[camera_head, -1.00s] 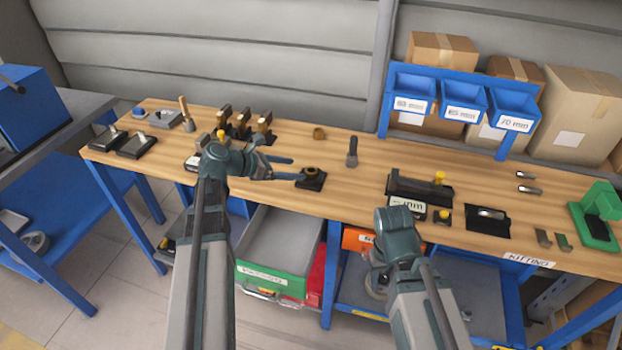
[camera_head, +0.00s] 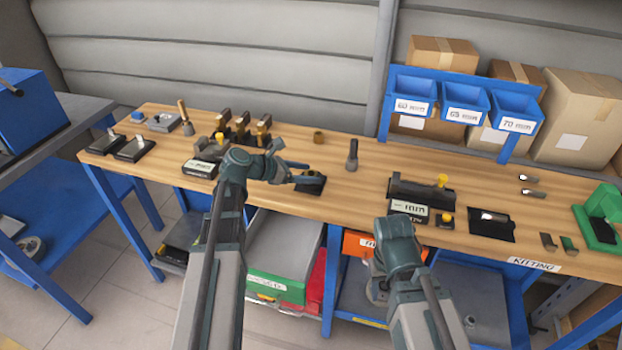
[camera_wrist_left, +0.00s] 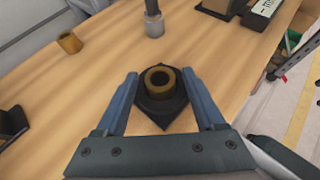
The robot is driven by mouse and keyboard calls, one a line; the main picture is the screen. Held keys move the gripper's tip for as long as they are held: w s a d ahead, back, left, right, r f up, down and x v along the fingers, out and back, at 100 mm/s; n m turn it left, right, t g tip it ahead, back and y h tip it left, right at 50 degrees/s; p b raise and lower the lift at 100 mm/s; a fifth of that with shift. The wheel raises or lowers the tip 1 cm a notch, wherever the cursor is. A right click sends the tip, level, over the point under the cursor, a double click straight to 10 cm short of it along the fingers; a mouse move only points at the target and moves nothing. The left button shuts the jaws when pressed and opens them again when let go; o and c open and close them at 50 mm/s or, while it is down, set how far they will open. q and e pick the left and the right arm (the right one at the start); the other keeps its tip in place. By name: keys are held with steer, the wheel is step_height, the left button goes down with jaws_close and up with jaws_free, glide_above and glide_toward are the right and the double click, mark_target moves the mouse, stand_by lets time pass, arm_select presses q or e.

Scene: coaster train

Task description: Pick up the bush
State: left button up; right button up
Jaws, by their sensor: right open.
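A bronze ring-shaped bush (camera_wrist_left: 161,80) sits on a dark square pad (camera_wrist_left: 160,110) on the wooden bench. In the left wrist view it is between the two fingers of my open left gripper (camera_wrist_left: 160,75), with a gap on each side. In the head view my left gripper (camera_head: 314,173) is at the pad, and its fingers mostly hide the bush. A second bronze bush (camera_head: 319,136) stands loose further back; it also shows at upper left in the left wrist view (camera_wrist_left: 70,43). My right gripper (camera_head: 377,288) is low in front of the bench, partly hidden by its arm.
A grey upright post-like part (camera_head: 352,155) stands right of the pad. Several bronze-topped parts (camera_head: 241,126) stand at the back left. A black block with a label (camera_head: 421,190) is to the right. Blue bins (camera_head: 463,98) hang at the back right.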

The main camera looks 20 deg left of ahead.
arm_select(q)
jaws_close()
steer(key=shift+r, duration=0.15)
